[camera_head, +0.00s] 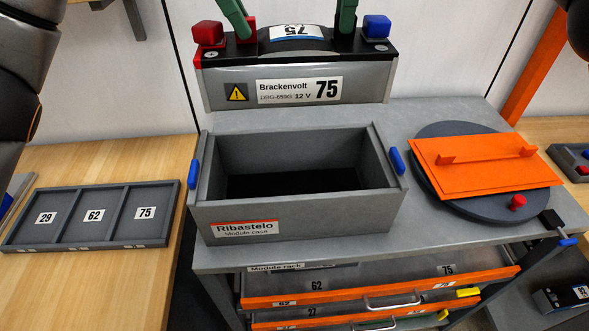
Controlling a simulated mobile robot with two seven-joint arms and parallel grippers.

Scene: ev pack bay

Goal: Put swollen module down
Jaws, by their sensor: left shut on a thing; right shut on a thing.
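The swollen module (365,88) is a grey block marked Brackenvolt 75, with a black top that bulges in the middle. It has a red and a blue terminal cap. It is upright at the top middle, behind the open module case (300,216), and seems to hang above the bench. Two green straps or handles (347,14) rise from its top and leave the picture. My grippers are out of view above; only dark arm parts show in the upper corners. The grey case, marked Ribastelo, has blue side clips and looks empty, its floor dark.
An orange lid (475,170) lies on a dark round plate (440,198) right of the case. A tray (95,243) with slots 29, 62 and 75 lies empty on the left wooden table. Orange-fronted drawers (380,291) are below the bench (245,262). Another module (560,297) is at lower right.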

